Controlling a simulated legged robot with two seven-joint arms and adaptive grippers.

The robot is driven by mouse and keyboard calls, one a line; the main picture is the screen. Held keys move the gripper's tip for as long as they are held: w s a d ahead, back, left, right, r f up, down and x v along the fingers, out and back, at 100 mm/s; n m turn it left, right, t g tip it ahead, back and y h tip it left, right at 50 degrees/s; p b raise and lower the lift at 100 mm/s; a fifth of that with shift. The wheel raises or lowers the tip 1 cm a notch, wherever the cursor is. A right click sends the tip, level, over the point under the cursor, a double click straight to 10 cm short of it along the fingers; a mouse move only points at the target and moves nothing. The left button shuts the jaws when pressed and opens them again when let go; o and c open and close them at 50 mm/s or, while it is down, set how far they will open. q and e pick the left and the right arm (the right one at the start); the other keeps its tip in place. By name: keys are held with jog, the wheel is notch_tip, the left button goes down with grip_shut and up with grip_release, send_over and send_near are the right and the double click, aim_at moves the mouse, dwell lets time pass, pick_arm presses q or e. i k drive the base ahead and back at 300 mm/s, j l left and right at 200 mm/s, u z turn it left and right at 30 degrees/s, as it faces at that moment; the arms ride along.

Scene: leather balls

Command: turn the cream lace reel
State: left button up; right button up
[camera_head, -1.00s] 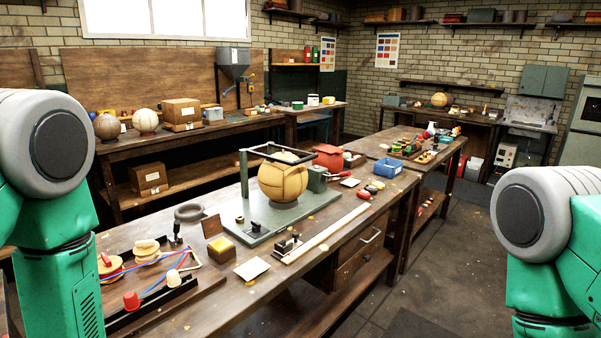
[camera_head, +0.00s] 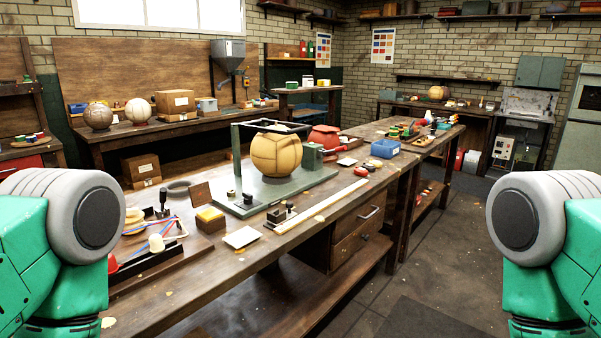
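A small cream reel (camera_head: 157,243), which looks like the cream lace reel, stands on the lace board (camera_head: 190,241) at the left front of the near workbench. Blue and red laces (camera_head: 150,228) run beside it. A red reel (camera_head: 112,264) is left of it, partly hidden by my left arm. Neither gripper is in view. Only upper parts of my arms show, at the lower left and lower right, apart from the reel.
A tan panelled ball (camera_head: 276,155) sits in a green metal frame (camera_head: 237,165) on the bench. The floor (camera_head: 400,285) right of the bench is clear.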

aim_at(134, 216)
jog(key=u, duration=1.05)
